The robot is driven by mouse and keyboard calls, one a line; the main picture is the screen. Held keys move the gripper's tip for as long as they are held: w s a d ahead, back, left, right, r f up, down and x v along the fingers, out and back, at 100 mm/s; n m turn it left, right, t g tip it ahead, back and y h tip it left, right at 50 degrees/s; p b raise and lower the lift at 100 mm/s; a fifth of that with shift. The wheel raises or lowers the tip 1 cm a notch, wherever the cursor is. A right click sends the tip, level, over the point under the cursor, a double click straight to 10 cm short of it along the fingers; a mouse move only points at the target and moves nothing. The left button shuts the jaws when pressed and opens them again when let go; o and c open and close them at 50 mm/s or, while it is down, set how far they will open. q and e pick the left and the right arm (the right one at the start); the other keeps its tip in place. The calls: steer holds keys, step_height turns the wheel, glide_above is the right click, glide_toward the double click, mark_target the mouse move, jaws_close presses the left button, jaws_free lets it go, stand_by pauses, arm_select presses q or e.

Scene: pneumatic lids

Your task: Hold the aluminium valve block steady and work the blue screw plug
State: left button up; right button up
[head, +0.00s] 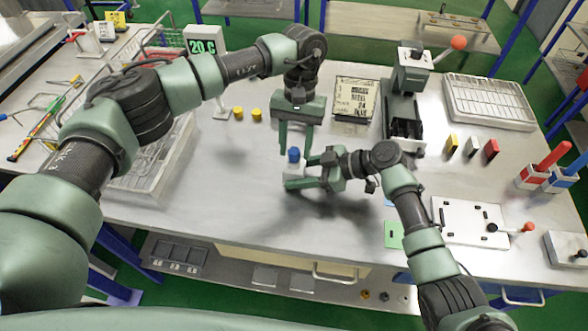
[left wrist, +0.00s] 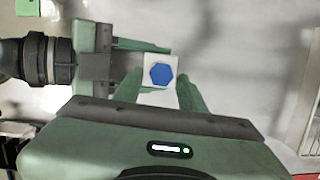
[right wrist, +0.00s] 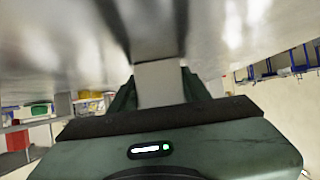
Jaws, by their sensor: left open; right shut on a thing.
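The aluminium valve block (head: 293,170) is a small pale block near the middle of the table. The blue screw plug (head: 294,154) is on its top; its hexagonal head shows in the left wrist view (left wrist: 161,75). My right gripper (head: 300,172) comes from the right and is shut on the block, low over the table. The block also shows between its fingers in the right wrist view (right wrist: 160,84). My left gripper (head: 294,148) points down from above, open, its fingers on either side of the plug. I cannot tell whether they touch it.
Two yellow caps (head: 248,113) stand left of the grippers. The front middle of the table is clear.

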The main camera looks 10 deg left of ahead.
arm_select(q)
jaws_close()
steer(key=n, duration=0.3)
steer(key=n+h, duration=0.1)
steer(key=n, duration=0.1)
steer(key=shift+a, duration=0.3)
steer(key=n, duration=0.3)
steer(key=shift+s+a+t+h, duration=0.1)
steer(key=shift+t+h, duration=0.2)
steer(key=shift+h, duration=0.1)
steer(key=n, duration=0.2)
steer(key=shift+s+a+n+h, duration=0.15)
steer(key=shift+n+h, duration=0.15)
steer(key=shift+n, duration=0.1)
steer(key=n, duration=0.1)
steer(key=n+t, duration=0.1)
steer(key=n, duration=0.3)
steer(key=shift+s+a+t+h, duration=0.1)
steer(key=shift+s+t+h, duration=0.15)
steer(key=shift+t+h, duration=0.05)
steer(key=shift+n, duration=0.3)
